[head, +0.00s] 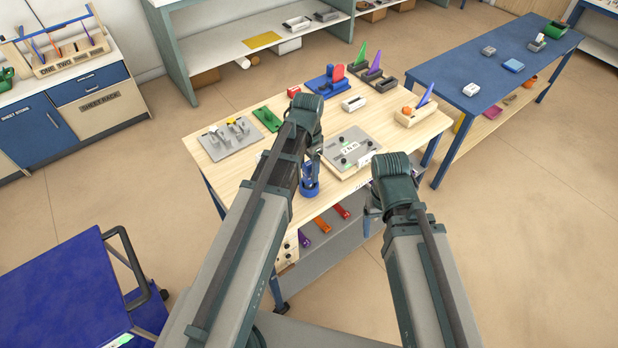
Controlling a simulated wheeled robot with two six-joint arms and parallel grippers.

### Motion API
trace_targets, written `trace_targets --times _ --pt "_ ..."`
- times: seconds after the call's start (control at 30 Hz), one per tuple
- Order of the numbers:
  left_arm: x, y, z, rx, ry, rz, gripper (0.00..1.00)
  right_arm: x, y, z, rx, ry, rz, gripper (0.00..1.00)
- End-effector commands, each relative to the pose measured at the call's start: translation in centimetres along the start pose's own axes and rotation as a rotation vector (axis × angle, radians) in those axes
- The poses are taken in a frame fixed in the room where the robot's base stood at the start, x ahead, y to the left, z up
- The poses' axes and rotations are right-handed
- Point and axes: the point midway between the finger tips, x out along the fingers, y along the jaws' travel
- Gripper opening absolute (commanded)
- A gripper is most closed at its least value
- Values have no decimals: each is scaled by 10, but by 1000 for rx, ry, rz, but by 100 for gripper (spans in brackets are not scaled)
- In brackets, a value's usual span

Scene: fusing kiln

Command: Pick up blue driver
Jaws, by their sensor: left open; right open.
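A small blue object (310,189), which looks like the blue driver, is at the front edge of the wooden worktable (258,178). Its shape is partly hidden by my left arm. My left gripper (311,172) points down right at this blue object; whether they touch I cannot tell. It is open. My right gripper (369,221) hangs by the table's front edge, mostly hidden behind its own arm, open and apart from the blue object.
On the worktable are a grey fixture plate (230,138), a grey panel with black knobs (350,150), a green piece (267,118) and a wooden box (415,115). Purple (304,240), orange (322,224) and red (341,211) pieces lie on the lower shelf. A blue cart (65,285) stands left.

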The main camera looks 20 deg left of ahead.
Motion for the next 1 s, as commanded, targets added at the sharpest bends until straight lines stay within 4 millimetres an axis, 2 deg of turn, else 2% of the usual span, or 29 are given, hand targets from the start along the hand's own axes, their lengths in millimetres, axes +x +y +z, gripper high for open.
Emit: trace_targets --times 0.03,0.3,0.6,0.9,1.0 --pt "11 1 0 0 0 0 68 11 -1 -1 0 0 0 77" --pt "42 3 -1 0 0 0 68 41 -4 -2 0 0 0 77" --pt "41 3 -1 0 0 0 68 41 -4 -2 0 0 0 77" --pt "41 3 -1 0 0 0 14 41 -4 -2 0 0 0 77" --pt "41 3 -1 0 0 0 0 41 -4 -2 0 0 0 77"
